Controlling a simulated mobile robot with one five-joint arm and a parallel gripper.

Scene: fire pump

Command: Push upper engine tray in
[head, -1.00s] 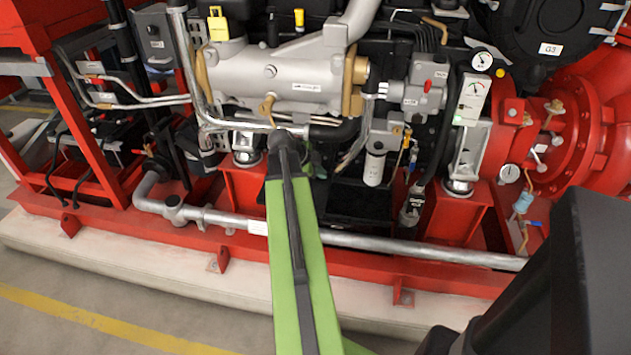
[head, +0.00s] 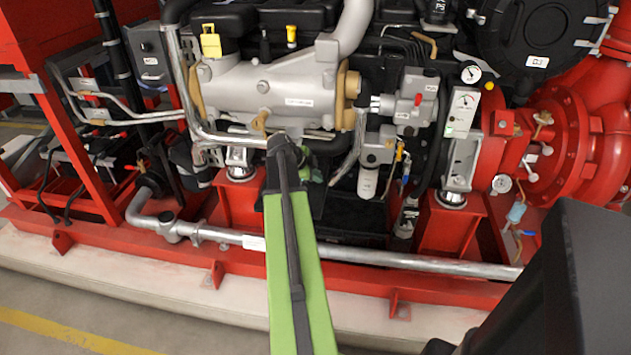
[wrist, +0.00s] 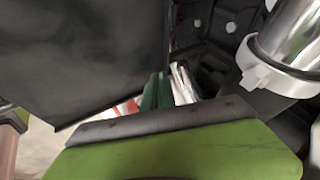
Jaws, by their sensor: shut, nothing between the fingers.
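The black tray area (head: 350,192) lies under the engine, between two red mounts, in the head view. I cannot clearly tell the upper tray from the black surfaces around it. My gripper (head: 311,168) is small and mostly hidden behind my green arm, close to this black area. In the wrist view my gripper (wrist: 158,92) shows dark green fingers held together, with nothing between them. A large dark flat panel (wrist: 90,50) fills the upper left beside the fingers; it may be the tray. I cannot tell whether they touch.
A silver cylinder (wrist: 292,45) with a white collar is right of the fingers. A grey pipe (head: 360,256) runs along the red base frame (head: 345,280) in front. A white filter canister (head: 369,178) hangs to the right. The floor (head: 30,335) is clear at lower left.

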